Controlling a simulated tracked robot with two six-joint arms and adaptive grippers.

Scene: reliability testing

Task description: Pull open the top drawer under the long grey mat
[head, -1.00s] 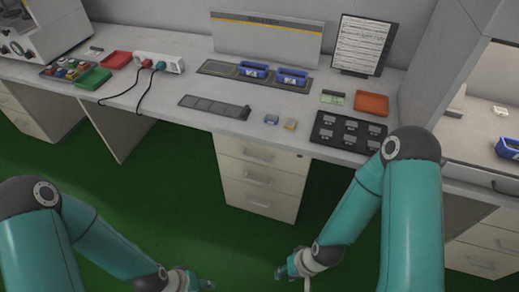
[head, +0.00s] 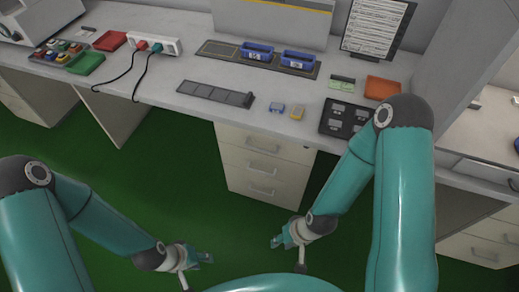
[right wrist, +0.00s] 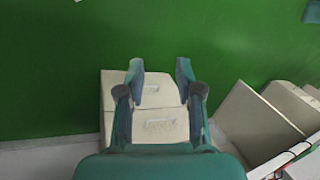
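A pale drawer unit (head: 263,166) with several shut drawers stands under the white desk. Its top drawer (head: 262,143) has a bar handle and is shut. The long grey mat (head: 222,49) lies on the desk above, with two blue bins on it. My right gripper (head: 281,238) is open and empty, below and in front of the drawer unit, apart from it. In the right wrist view, its spread fingers (right wrist: 160,75) frame drawer fronts with two handles; part of the unit is hidden behind the gripper. My left gripper (head: 205,252) appears open and empty over the floor, left of the right one.
A dark segmented strip (head: 215,94) lies near the desk's front edge. A black tray (head: 345,118) and an orange tray (head: 382,88) are to the right. A power strip (head: 157,46) with cables is at left. The green floor (head: 180,165) left of the unit is clear.

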